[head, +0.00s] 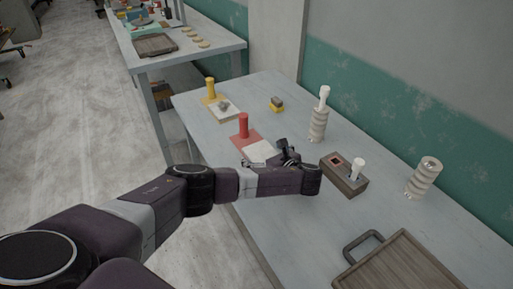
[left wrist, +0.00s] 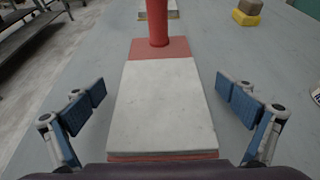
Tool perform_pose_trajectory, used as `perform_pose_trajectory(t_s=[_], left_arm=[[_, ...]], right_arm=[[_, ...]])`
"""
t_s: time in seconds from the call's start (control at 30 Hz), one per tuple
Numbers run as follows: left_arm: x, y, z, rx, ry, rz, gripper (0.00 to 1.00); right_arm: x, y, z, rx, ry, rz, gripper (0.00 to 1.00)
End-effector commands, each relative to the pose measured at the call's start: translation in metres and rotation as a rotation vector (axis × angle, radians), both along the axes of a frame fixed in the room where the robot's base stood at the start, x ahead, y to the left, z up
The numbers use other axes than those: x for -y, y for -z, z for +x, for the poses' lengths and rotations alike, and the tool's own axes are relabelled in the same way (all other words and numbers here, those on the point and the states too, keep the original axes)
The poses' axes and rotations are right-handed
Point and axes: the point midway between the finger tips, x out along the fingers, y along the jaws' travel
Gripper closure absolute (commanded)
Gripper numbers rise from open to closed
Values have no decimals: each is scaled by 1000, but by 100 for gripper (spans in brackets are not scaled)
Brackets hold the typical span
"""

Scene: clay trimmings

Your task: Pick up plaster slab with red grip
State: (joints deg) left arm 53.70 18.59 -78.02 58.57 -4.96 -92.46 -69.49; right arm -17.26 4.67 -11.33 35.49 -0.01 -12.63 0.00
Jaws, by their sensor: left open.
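The plaster slab with the red grip lies flat on the table. In the head view I see its red upright grip (head: 243,126) and part of its pale slab (head: 262,150), with my left arm hiding the near part. In the left wrist view the white slab (left wrist: 163,105) fills the middle, with a red base plate and red grip (left wrist: 157,22) at its far end. My left gripper (head: 272,160) is open and empty. In the left wrist view its blue-padded fingers (left wrist: 165,98) stand apart on either side of the slab, not touching it. My right gripper is not in view.
A similar slab with a yellow grip (head: 210,90) stands farther back. A small yellow-based block (head: 276,104), ribbed cylinders (head: 318,125), a wooden box (head: 345,180) and a wooden tray (head: 400,268) share the table (head: 275,240). A green-and-grey wall borders the right side.

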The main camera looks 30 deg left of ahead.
Motion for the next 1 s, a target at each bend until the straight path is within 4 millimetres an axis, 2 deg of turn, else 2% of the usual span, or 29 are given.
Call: perform_pose_trajectory(t_s=[0.07, 0.5, 0.83, 1.0], left_arm=[[0, 0, 0, 0, 0, 0, 6], [0, 0, 0, 0, 0, 0, 54], [0, -4, 0, 2, 0, 1, 56], [0, -19, 1, 4, 0, 0, 56]], right_arm=[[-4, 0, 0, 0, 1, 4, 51], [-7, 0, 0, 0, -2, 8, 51], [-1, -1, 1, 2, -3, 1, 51], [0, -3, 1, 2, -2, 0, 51]])
